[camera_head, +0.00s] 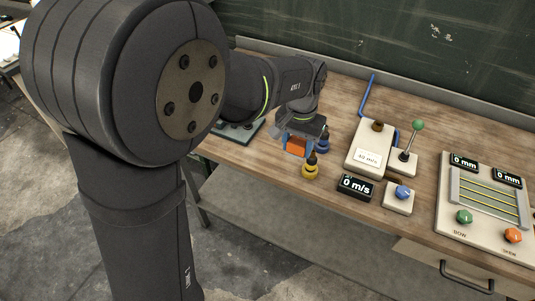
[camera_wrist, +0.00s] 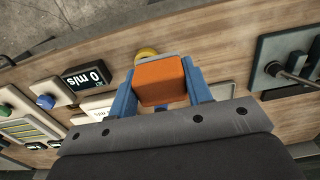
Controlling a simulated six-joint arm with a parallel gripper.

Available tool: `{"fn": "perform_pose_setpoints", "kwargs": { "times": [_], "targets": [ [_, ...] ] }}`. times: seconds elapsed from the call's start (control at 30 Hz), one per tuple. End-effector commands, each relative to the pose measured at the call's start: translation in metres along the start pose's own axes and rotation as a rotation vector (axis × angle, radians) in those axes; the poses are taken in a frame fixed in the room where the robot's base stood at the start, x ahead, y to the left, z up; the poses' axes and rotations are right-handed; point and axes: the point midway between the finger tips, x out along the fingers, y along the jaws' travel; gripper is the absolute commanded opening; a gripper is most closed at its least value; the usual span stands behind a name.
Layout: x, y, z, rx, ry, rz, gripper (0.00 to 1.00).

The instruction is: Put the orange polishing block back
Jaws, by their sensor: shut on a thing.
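The orange polishing block (camera_wrist: 160,80) is between the two blue fingers of my gripper (camera_wrist: 160,88) in the wrist view. My gripper is shut on it. In the head view the orange block (camera_head: 296,146) shows below my wrist, between the blue fingers (camera_head: 297,142), over the front part of the wooden bench (camera_head: 340,185). I cannot tell how high it is above the bench. The place where the block belongs cannot be made out in these frames.
A yellow-based piece (camera_head: 310,170) and a blue-based piece (camera_head: 323,144) stand close to the right of my gripper. Further right are a speed display (camera_head: 356,187), a blue knob box (camera_head: 399,197), a green-tipped lever (camera_head: 412,137) and a panel (camera_head: 490,208). A dark plate (camera_head: 240,130) lies left.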

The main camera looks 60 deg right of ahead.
Motion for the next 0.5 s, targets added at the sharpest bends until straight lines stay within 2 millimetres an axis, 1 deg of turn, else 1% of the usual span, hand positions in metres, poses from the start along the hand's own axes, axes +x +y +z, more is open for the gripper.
{"fn": "perform_pose_setpoints", "kwargs": {
  "times": [0.3, 0.4, 0.5],
  "targets": [
    [0.043, -0.067, -0.022, -0.006, -0.004, 0.0, 0.24],
    [0.054, -0.085, -0.028, -0.005, -0.003, 0.0, 0.24],
    [0.062, -0.097, -0.033, -0.003, -0.001, 0.0, 0.24]
  ]
}}
